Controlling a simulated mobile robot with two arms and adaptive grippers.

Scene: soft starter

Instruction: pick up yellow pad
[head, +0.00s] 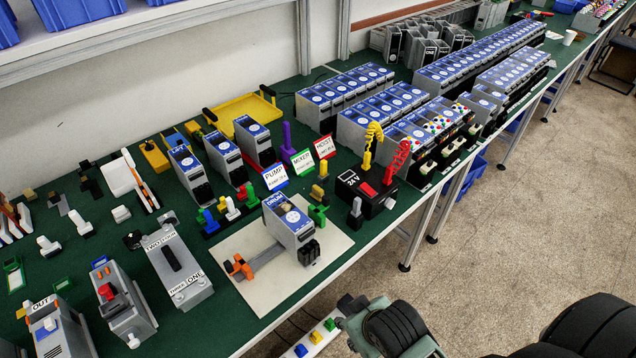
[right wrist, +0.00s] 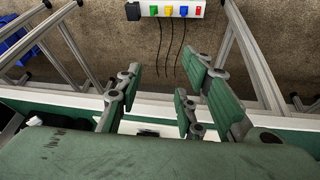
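A small yellow pad (head: 316,337) sits in a row with a blue pad and a green pad on a white strip (head: 308,347) beyond the bench's front edge. In the right wrist view the yellow pad (right wrist: 168,11) lies between the blue and green pads on the white strip (right wrist: 147,11), with a red one at the right end. My right gripper (head: 352,308) is beside the strip in the head view. My left gripper is not in view.
The green bench (head: 215,322) is crowded with grey modules, a cream board (head: 262,298) and a yellow tray (head: 243,113). Metal legs (right wrist: 255,50) stand on both sides in the right wrist view. Dark cables (right wrist: 185,55) hang near the strip. Open floor (head: 520,230) lies right.

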